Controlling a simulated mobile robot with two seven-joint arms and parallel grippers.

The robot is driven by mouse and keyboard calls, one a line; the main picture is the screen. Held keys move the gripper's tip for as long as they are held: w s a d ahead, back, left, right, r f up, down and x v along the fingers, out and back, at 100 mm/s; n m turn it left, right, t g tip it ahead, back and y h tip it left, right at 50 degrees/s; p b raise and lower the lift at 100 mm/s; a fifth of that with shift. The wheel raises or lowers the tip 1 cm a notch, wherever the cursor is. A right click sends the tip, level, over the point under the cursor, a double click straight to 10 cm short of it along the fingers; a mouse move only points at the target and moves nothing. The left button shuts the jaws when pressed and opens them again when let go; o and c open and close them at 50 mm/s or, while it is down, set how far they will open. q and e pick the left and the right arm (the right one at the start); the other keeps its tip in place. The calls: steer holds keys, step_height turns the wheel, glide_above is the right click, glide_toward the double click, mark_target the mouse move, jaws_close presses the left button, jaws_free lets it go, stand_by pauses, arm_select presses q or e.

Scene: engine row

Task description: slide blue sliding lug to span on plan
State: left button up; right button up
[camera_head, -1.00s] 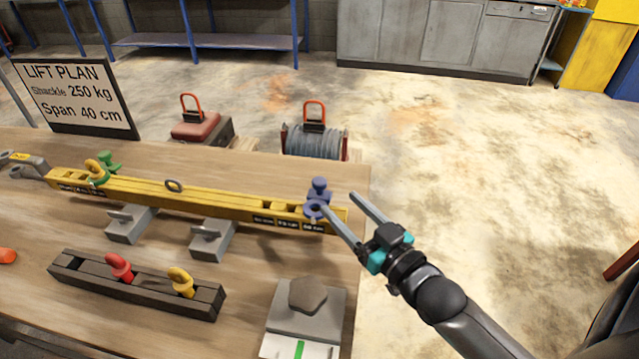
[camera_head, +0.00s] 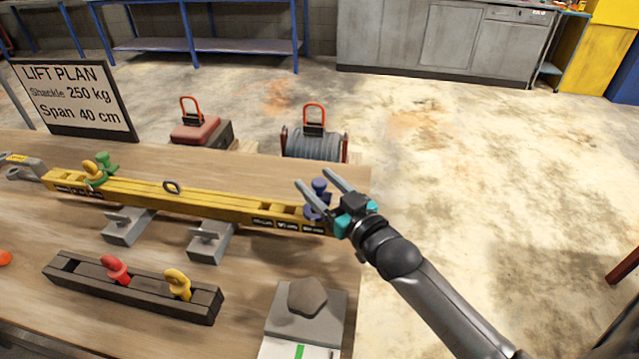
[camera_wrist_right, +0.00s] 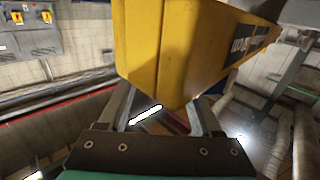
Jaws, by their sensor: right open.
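The blue sliding lug (camera_head: 317,202) sits near the right end of the yellow spreader beam (camera_head: 222,202), by the span labels. My right gripper (camera_head: 317,180) is open, its fingers reaching over and around the lug's top from the right; I cannot tell if they touch it. In the right wrist view the yellow beam end (camera_wrist_right: 182,50) fills the space ahead of the open right fingers (camera_wrist_right: 165,110). A green lug (camera_head: 104,165) with a yellow shackle stands at the beam's left end. The lift plan sign (camera_head: 74,99) reads Shackle 250 kg, Span 40 cm. My left gripper is out of view.
The beam rests on grey supports (camera_head: 209,241) on the wooden table (camera_head: 240,285). A dark rack (camera_head: 130,288) holds a red and a yellow shackle in front. A grey plate with a dark stone (camera_head: 307,296) lies at the front right.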

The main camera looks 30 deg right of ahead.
steer(key=shift+c, duration=0.3)
jaws_close()
stand_by(1.0)
